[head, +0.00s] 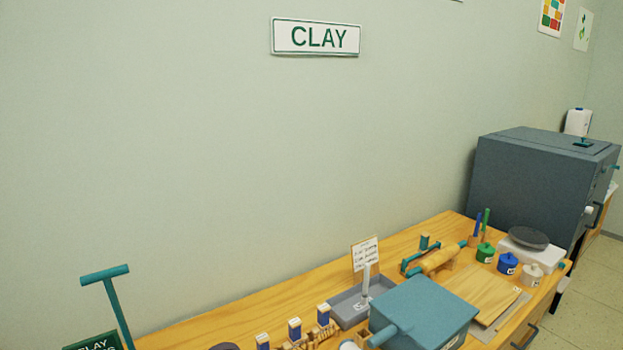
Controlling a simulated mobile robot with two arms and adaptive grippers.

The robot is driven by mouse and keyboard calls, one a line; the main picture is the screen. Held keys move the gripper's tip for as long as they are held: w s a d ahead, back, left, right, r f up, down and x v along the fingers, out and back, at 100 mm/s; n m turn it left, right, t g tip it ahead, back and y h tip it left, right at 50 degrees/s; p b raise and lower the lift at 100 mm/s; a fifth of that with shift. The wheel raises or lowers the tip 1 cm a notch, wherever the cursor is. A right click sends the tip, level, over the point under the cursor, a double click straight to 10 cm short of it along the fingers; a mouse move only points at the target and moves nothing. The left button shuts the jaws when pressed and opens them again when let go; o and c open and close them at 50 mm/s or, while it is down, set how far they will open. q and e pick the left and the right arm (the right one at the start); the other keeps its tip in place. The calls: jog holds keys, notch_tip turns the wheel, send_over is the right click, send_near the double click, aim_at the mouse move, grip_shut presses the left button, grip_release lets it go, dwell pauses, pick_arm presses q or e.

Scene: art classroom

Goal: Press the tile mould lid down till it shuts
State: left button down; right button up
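A blue-grey, box-like block (425,305) with a flat top and a stubby handle (383,335) at its left front stands on the wooden workbench (205,330), at the lower right of the head view. It looks like the tile mould with its lid, but I cannot be sure. Its lower front is cut off by the picture's edge. I cannot tell whether the lid is open or shut. Neither of my grippers is in view.
A grey tray (347,313) with an upright post and card (365,253) stands behind the block. A rolling pin (438,260), a wooden board (480,295), lidded jars (508,263) and a dark kiln (530,185) are rightward. A teal T-handle (115,300) rises at left.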

pick_arm(q)
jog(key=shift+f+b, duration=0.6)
jog(key=shift+b, duration=0.95)
dwell(1.5)
dwell(0.6)
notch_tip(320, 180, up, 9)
jog(key=p, duration=0.5)
dwell(0.4)
